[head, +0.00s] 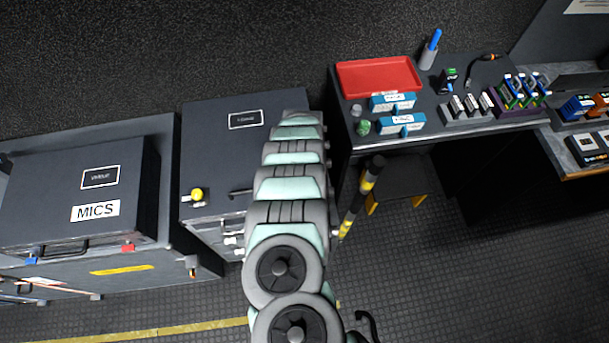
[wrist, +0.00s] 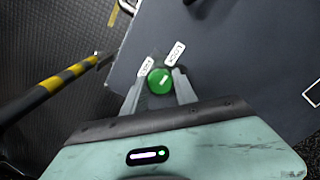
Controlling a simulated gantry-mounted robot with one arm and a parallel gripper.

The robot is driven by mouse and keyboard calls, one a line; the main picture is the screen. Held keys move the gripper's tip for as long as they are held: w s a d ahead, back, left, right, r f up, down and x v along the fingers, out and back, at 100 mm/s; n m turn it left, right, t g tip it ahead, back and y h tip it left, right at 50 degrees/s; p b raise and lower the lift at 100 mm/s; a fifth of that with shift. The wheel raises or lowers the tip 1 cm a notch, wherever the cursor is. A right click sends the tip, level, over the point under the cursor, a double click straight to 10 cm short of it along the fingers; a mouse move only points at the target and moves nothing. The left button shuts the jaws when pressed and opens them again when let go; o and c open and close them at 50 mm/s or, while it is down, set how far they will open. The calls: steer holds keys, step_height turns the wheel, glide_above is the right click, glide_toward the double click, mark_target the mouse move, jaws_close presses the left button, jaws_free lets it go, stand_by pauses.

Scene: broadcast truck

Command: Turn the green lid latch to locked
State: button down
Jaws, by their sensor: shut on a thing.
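The green latch (wrist: 159,81) is a round knob with a short white mark, near the corner of a dark case lid (wrist: 225,60) in the wrist view. My gripper (wrist: 158,86) is shut on it, one finger on each side. The white mark slants up and right. In the head view the middle case (head: 215,140) shows, but my arm hides the green latch and my gripper.
A yellow knob (head: 196,194) is at the case's front left corner. A MICS case (head: 60,190) stands left. A desk at right holds a red tray (head: 380,77), blue boxes and small gear. A yellow-black striped post (wrist: 50,85) stands beside the case.

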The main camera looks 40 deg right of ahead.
steer(key=c, duration=1)
jaws_free()
steer(key=shift+o, duration=0.2)
step_height(320, 180, up, 11)
steer(key=shift+p, duration=0.3)
steer(key=shift+f, duration=0.1)
